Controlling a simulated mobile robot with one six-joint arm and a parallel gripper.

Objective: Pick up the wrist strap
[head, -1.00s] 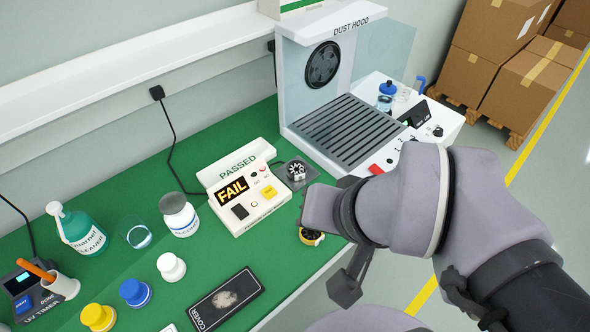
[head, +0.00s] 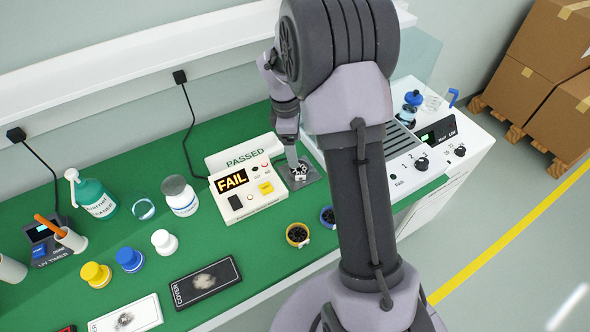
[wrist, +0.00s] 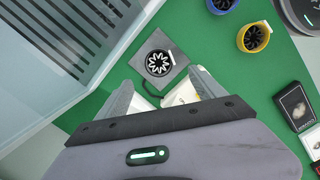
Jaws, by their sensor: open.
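A small round black-and-white part (head: 299,172) lies on a grey square plate (wrist: 171,80) right of the tester. It also shows in the wrist view (wrist: 158,62), with a short black cord at the plate's lower edge. My gripper (wrist: 163,80) is open and empty above the bench, its fingers spread just short of the plate. In the head view my gripper (head: 292,158) points down near the plate, partly covered by my arm.
The tester (head: 245,190) reads FAIL. A yellow-rimmed part (head: 298,235) and a blue-rimmed part (head: 327,216) lie near the front edge. A dust hood with a slatted grille (wrist: 62,38) stands beside my gripper. Bottles (head: 180,197) and a cover box (head: 204,283) are at left.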

